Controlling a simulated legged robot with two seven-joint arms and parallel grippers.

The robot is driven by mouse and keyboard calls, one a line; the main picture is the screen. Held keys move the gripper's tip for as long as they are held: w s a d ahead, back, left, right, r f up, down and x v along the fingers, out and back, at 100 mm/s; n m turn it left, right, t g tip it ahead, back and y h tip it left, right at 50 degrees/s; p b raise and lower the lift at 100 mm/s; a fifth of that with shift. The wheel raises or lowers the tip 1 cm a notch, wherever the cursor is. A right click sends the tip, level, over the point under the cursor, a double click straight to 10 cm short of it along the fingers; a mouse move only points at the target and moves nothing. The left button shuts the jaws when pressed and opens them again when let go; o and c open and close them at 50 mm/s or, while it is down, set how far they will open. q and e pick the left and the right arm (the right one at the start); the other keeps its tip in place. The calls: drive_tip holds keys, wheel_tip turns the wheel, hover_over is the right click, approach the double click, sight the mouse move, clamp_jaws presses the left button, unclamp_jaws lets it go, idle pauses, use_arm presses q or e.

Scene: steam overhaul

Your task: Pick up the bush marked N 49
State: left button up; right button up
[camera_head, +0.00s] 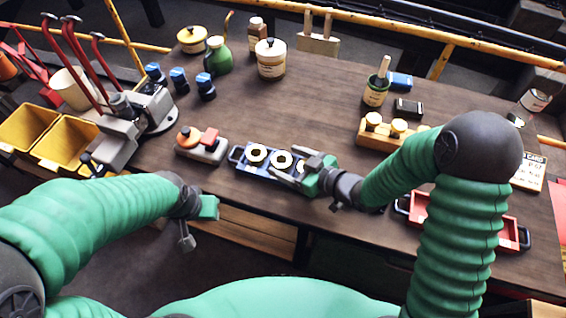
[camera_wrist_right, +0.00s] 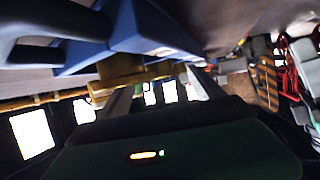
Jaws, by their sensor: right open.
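A blue tray (camera_head: 240,155) near the table's front edge holds pale ring-topped bushes: a left one (camera_head: 257,153), a middle one (camera_head: 281,159) and a right one partly hidden by my right gripper (camera_head: 292,168). No N 49 mark is readable. My right gripper is open, with its fingers at the tray's right end. In the right wrist view, a brass bush (camera_wrist_right: 120,70) shows against the blue tray (camera_wrist_right: 150,30), close to the fingers; contact cannot be told. My left gripper (camera_head: 195,222) hangs in front of the table edge, away from the tray; its jaw opening is unclear.
A grey block with red and orange parts (camera_head: 203,146) stands left of the tray. A wooden holder with brass pieces (camera_head: 385,135) is behind right. A red tray (camera_head: 417,207) lies right, partly behind my arm. A written card (camera_head: 530,172) stands far right. The table's middle is clear.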

drive_tip(key=shift+x, duration=1.2)
drive_tip(key=shift+s+d, duration=0.1)
drive_tip(key=shift+d, duration=0.05)
drive_tip(key=c, duration=1)
drive_tip(key=shift+r, duration=0.1)
clamp_jaws()
